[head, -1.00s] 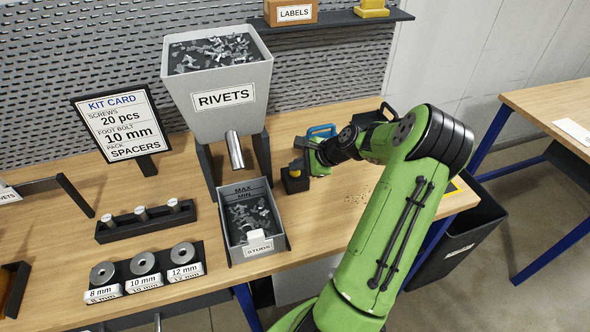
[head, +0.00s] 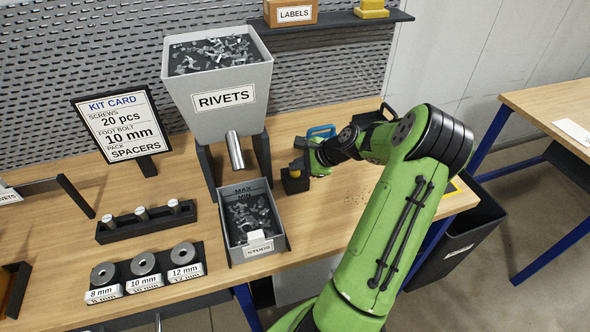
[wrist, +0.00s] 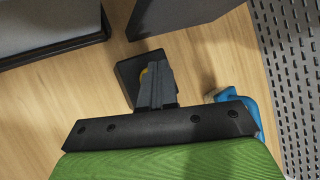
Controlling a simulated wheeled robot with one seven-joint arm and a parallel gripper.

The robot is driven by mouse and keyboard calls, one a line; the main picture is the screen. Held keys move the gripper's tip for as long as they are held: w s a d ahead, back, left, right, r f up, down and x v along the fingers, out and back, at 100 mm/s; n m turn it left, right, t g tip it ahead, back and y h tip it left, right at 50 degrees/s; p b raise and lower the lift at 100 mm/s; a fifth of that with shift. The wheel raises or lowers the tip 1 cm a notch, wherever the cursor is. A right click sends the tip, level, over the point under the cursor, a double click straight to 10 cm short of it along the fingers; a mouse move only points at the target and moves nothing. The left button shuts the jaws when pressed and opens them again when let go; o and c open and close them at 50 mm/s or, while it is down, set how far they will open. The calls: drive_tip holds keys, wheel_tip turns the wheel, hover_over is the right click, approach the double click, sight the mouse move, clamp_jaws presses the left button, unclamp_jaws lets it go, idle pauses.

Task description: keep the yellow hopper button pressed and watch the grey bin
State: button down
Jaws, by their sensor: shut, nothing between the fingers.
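The yellow hopper button (head: 297,164) sits on a small black box (head: 295,183) right of the hopper's chute. My gripper (head: 304,160) is shut and empty, its tips at the button. The grey bin (head: 282,246) stands under the chute, holding loose metal pieces (head: 250,213). MAX and MIN marks show on its back inner wall, above the pieces. A small white block and a STUDS label are at its front.
The grey RIVETS hopper (head: 222,110) with its metal chute (head: 235,150) stands behind the bin. A blue-handled object (head: 322,131) lies close behind my gripper. The kit card (head: 120,125) and spacer trays are at left.

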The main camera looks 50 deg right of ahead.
sight(298, 173)
drive_tip(key=shift+r+p, duration=0.75)
drive_tip(key=shift+r, duration=0.1)
wheel_tip(298, 173, up, 5)
drive_tip(key=p, duration=0.5)
